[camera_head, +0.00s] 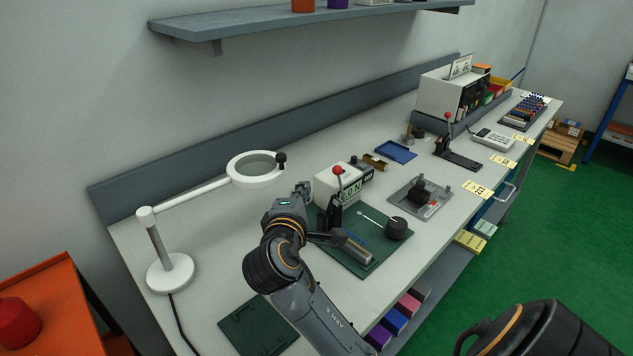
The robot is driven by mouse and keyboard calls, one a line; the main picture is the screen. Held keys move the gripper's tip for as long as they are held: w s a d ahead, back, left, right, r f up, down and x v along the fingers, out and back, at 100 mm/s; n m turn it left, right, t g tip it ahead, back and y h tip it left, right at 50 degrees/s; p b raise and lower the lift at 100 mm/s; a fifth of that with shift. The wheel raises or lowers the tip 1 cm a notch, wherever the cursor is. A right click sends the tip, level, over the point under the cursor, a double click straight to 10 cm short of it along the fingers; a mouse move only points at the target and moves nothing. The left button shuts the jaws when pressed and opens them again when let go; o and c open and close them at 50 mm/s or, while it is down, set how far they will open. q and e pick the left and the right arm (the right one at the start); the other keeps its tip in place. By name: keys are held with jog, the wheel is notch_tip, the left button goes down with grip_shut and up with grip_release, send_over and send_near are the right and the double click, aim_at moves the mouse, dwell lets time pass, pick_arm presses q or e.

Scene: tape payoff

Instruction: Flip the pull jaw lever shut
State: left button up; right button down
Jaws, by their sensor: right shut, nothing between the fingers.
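The pull tester is a white box (338,192) with a display, standing on a green mat (372,262). A lever with a red knob (338,171) rises beside it; I cannot tell whether this is the pull jaw lever. My left gripper is not in view.
A white magnifier lamp (256,167) stands at left. A black round weight (397,228) sits on the mat. A grey plate with a fixture (420,196), a blue tray (396,151) and a black lever press (457,153) stand farther right. A dark green mat (257,328) lies near the front.

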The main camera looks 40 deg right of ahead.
pick_arm(q)
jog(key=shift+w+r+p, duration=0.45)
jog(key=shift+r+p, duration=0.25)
jog(key=shift+p, duration=0.35)
pick_arm(e)
jog(key=w+d+f, duration=0.1)
jog(key=w+d, duration=0.2)
jog(key=d, duration=0.6)
jog(key=shift+w+f, duration=0.3)
